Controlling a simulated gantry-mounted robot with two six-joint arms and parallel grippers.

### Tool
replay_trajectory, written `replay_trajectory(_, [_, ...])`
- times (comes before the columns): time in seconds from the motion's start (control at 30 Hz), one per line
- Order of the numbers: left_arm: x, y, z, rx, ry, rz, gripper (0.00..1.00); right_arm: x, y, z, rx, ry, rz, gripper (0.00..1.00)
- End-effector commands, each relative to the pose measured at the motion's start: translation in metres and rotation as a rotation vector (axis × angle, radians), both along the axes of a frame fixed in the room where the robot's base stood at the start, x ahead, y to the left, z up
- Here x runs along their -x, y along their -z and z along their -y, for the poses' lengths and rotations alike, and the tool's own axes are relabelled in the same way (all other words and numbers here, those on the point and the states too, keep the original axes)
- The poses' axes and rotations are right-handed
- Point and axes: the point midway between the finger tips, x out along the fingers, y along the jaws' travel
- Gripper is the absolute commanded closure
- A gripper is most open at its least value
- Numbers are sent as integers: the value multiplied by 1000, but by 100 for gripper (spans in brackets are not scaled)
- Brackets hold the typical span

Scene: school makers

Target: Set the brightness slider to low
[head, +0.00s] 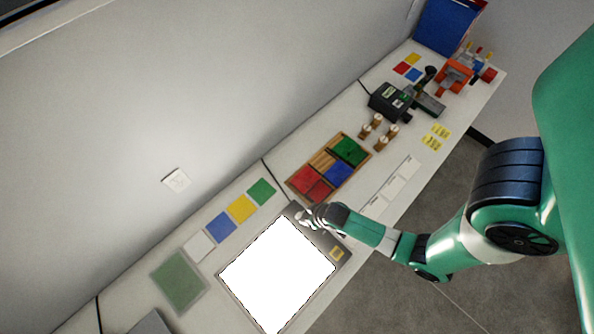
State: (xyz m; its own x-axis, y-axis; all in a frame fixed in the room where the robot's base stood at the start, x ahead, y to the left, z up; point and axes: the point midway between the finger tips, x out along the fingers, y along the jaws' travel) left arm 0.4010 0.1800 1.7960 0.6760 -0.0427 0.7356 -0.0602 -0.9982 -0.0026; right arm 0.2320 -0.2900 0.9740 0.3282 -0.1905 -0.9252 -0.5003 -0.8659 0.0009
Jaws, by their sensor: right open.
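A light panel (278,272) with a bright white glowing surface and a grey frame lies on the bench at the lower middle. A grey strip along its right side bears a small yellow square (337,254). My right gripper (304,218) is open at the upper end of this strip, beside the panel's top corner. I cannot tell whether it touches the strip. The brightness slider cannot be made out; the gripper and wrist cover part of the strip. My left gripper is not in view.
A wooden tray (325,160) with red, blue and green blocks stands just beyond the gripper. White cards (398,178) lie along the front edge. Colored squares (241,208) and a green mat (178,280) lie left of the panel. Machines (390,101) stand farther back.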

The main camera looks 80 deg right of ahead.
Motion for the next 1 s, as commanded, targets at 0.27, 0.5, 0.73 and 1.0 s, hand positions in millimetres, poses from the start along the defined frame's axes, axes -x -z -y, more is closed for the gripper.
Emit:
replay_trajectory(0.27, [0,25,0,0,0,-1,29,-7,25,4,1,0,3,32])
replay_trajectory(0.5, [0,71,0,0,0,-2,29,-25,74,14,2,0,3,32])
replay_trajectory(0.73, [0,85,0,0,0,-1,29,-37,103,21,0,0,2,32])
replay_trajectory(1.0, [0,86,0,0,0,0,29,-41,109,23,1,0,4,32])
